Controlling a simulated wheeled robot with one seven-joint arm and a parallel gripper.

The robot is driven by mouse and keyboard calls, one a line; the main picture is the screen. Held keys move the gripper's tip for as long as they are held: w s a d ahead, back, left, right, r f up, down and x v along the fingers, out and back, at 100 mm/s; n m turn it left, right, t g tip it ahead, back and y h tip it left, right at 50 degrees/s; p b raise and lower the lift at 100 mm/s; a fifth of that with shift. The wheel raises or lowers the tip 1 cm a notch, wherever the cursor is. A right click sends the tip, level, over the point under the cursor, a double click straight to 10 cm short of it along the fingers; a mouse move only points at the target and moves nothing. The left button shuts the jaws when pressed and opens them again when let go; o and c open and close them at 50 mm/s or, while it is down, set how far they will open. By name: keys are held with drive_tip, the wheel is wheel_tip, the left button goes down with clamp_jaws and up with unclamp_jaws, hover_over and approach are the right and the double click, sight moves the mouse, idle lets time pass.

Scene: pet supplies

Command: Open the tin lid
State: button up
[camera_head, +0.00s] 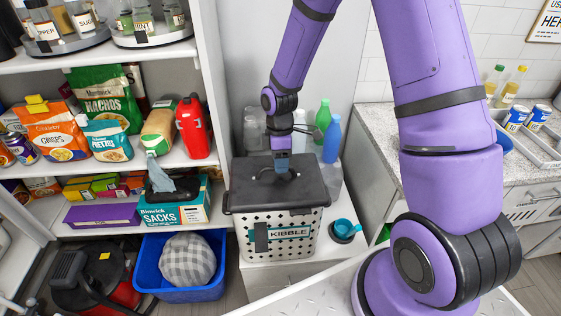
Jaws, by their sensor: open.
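The tin is a white perforated bin labelled KIBBLE (290,233), standing upright on a white surface in the middle of the view. Its dark grey lid (250,190) lies flat and closed on top. The lid has a dark arched handle (290,177) near its middle. My gripper (283,170) is open and points down just over the lid, at or beside the handle. The fingertips are small and overlap the handle in this view, so I cannot tell whether they touch it or straddle it.
Bottles (331,138) stand close behind the bin. A teal scoop (344,228) sits in a dark holder at its right. Stocked shelves (120,166) are at left, a blue tub (185,290) with a checked cushion below. A grey counter (386,110) is at right.

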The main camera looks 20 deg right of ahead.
drive_tip(key=shift+f, duration=0.15)
clamp_jaws()
